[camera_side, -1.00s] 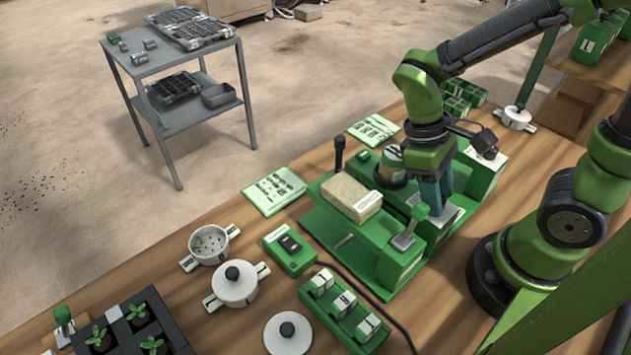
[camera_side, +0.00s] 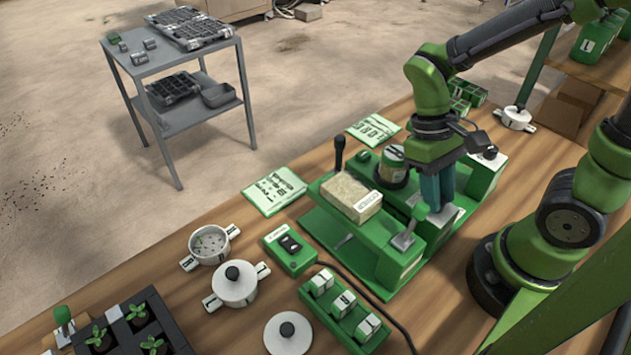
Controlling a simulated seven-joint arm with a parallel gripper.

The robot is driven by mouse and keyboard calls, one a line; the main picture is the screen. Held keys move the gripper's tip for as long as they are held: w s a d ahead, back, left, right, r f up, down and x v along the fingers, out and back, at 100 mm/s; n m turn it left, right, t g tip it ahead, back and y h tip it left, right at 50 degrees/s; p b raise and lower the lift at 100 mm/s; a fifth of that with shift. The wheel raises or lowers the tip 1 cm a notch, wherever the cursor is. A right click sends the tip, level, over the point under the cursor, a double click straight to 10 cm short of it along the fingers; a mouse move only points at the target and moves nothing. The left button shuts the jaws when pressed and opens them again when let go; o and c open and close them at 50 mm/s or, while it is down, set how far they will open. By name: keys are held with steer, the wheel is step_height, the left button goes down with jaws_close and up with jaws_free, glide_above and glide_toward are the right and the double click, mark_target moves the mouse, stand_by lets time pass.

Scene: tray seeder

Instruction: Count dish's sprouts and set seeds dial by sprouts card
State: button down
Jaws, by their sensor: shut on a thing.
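The seeder (camera_side: 385,235) is a green machine on the bench. My gripper (camera_side: 436,206) points down at its right part, with teal fingers shut on what appears to be the seeds dial; the fingers hide the knob. A white plate (camera_side: 452,216) shows beside the fingertips. An open white dish (camera_side: 210,260) with two handles stands at left, with small dark and green specks inside, too small to count. A green-edged card (camera_side: 274,191) lies behind the dish, and another card (camera_side: 373,130) lies farther back. Their print is unreadable, so I cannot tell which is the sprouts card.
A lidded dish (camera_side: 235,286) and a loose lid (camera_side: 288,335) are near the front. A green switch box (camera_side: 290,250) and a green rack of white-topped blocks (camera_side: 345,310) stand beside the seeder. Seedlings (camera_side: 138,312) stand front left.

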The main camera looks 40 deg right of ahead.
steer(key=m, duration=0.2)
steer(key=m+y, duration=0.1)
steer(key=m, duration=0.1)
steer(key=shift+d+m+t+y, duration=0.15)
steer(key=shift+m+t+y, duration=0.15)
steer(key=shift+t, duration=0.1)
steer(key=shift+m+t+y, duration=0.4)
steer(key=shift+m+y, duration=0.1)
steer(key=shift+m, duration=1.4)
steer(key=c, duration=0.9)
jaws_free()
steer(key=shift+s, duration=0.1)
steer(key=shift+o, duration=0.2)
steer(key=shift+r, duration=0.1)
steer(key=v, duration=1.6)
steer(key=shift+d+r, duration=0.3)
steer(key=shift+r, duration=0.05)
